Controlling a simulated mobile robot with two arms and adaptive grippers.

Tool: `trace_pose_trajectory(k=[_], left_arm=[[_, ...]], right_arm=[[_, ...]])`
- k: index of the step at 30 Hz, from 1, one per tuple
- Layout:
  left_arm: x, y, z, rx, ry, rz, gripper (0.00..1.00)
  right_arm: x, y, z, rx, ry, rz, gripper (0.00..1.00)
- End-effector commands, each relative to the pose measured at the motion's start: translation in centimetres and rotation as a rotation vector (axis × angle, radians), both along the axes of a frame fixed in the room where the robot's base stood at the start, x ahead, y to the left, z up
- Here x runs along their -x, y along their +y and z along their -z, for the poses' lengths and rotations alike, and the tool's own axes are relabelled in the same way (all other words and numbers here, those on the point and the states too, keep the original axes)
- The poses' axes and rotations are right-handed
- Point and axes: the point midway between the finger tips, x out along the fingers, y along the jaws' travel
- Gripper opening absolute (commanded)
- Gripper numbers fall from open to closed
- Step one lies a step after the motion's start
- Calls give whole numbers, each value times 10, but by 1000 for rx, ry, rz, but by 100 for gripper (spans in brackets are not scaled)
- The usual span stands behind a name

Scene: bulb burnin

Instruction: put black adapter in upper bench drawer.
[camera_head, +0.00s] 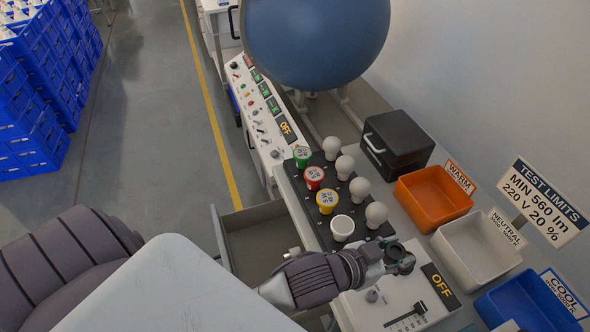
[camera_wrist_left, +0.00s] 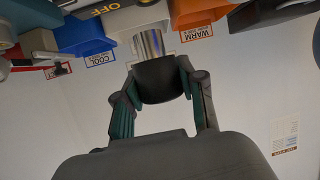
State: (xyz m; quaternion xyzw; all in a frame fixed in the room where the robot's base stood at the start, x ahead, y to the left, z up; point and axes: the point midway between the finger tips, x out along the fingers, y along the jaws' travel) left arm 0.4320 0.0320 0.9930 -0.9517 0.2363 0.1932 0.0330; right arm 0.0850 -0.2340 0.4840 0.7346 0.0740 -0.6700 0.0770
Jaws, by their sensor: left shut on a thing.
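My left gripper (camera_head: 401,261) is over the near end of the bench, beside the black socket board. In the left wrist view, the left gripper (camera_wrist_left: 158,90) is shut on the black adapter (camera_wrist_left: 158,82), a short black cylinder with a shiny metal end (camera_wrist_left: 149,43). In the head view the adapter is mostly hidden among the fingers. An open drawer (camera_head: 252,244) with a grey interior sticks out from the bench's left side, left of the gripper. My forearm hides part of its near end. My right gripper is not in view.
A control box (camera_head: 405,300) marked OFF lies below the gripper. Orange (camera_head: 425,212), white (camera_head: 472,262) and blue (camera_head: 520,305) bins stand along the right. A black case (camera_head: 398,138) stands behind.

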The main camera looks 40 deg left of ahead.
Motion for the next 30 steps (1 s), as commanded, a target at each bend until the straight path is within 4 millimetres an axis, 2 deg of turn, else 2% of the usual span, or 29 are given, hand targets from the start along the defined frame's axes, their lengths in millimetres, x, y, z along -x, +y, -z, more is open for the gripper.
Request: trace_pose_trajectory(k=[3,9,14,19,21,26,30], left_arm=[[-21,43,19,-3,1,-175,10],[-45,118,38,-3,0,-476,10],[-55,179,47,-4,-4,-722,10],[-55,246,51,-3,-6,-989,10],[-53,261,82,-11,2,-1071,10],[-43,302,134,-13,-1,-1275,10],[-27,339,176,-13,-2,-1447,10]], right_arm=[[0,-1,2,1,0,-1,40],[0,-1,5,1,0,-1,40],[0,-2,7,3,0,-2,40],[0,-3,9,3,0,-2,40],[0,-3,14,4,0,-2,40],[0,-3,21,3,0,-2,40],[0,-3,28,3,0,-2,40]])
